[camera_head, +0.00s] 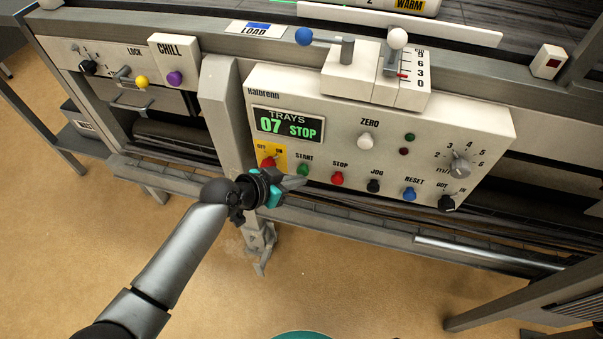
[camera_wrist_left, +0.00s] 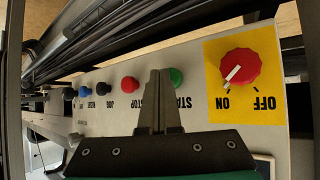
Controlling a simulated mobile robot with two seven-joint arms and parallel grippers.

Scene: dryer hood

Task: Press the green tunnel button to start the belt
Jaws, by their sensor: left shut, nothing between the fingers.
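The green START button (camera_head: 303,169) is on the white control panel (camera_head: 480,125), between the red rotary switch (camera_head: 267,162) and the red STOP button (camera_head: 338,178). My left gripper (camera_head: 303,182) is shut and empty, with its tips just below the green button. In the left wrist view the panel appears upside down. The shut fingers (camera_wrist_left: 160,75) cover part of the START label, and the green button (camera_wrist_left: 177,77) shows right beside them. I cannot tell whether the tips touch the panel. The display (camera_head: 288,125) reads "TRAYS 07 STOP". My right gripper is out of view.
The switch pointer (camera_wrist_left: 232,72) points toward ON. A black JOG button (camera_head: 374,186), a blue RESET button (camera_head: 410,194) and a black OUT/IN knob (camera_head: 447,203) continue the row rightward. A grey rail (camera_head: 350,220) runs below the panel. Open floor lies in front.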

